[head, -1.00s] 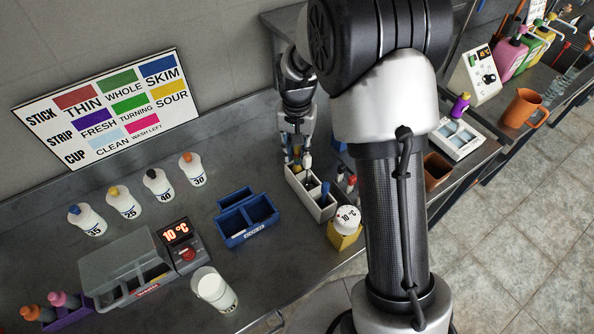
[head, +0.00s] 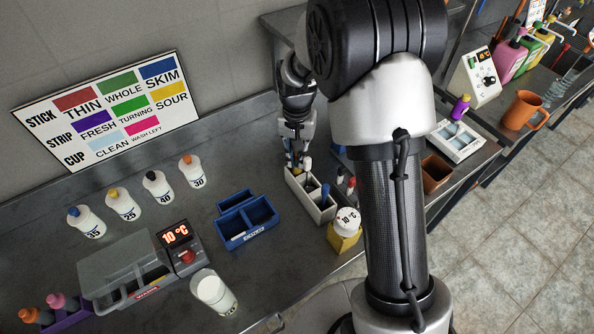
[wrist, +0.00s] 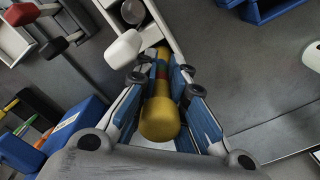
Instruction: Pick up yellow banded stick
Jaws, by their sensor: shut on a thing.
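The yellow banded stick (wrist: 160,121) shows in the wrist view, with a rounded yellow top and a red band lower down. My gripper (wrist: 163,88) is shut on it, one blue-padded finger on each side. The stick's lower end is over or in a compartment of the white divided tray (wrist: 166,22); I cannot tell whether it touches the bottom. In the head view my gripper (head: 298,165) is down at the back end of the white tray (head: 316,206), and the stick is mostly hidden by the fingers.
A blue-topped stick (head: 325,190) stands in the same tray. A blue two-part box (head: 247,222) lies to its left, and a yellow block with a white round 10 °C display (head: 345,235) stands in front.

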